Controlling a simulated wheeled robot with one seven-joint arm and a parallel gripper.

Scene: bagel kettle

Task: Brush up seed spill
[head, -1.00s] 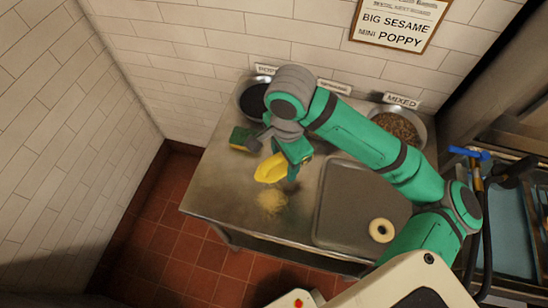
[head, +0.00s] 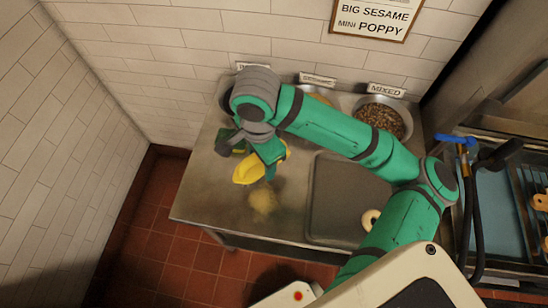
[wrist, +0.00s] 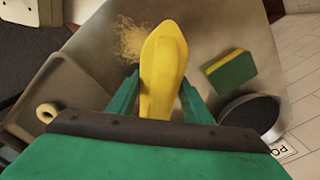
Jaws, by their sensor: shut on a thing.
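The seed spill is a patch of pale tan seeds (head: 263,201) on the steel table, near its front edge. In the wrist view the seed spill (wrist: 128,38) lies beside the far end of a yellow tool. My gripper (wrist: 158,95) is shut on this yellow tool (wrist: 165,60), which looks like a scoop or brush; its exact kind is hard to tell. In the head view the yellow tool (head: 248,172) hangs just behind the seeds. Whether it touches the table is not clear.
A dark tray (head: 335,205) with a bagel (head: 371,219) stands right of the spill. A green and yellow sponge (wrist: 230,71) and a bowl of dark seeds (wrist: 250,114) lie near the gripper. A bowl of mixed seeds (head: 384,118) stands at the back right. The left table corner is clear.

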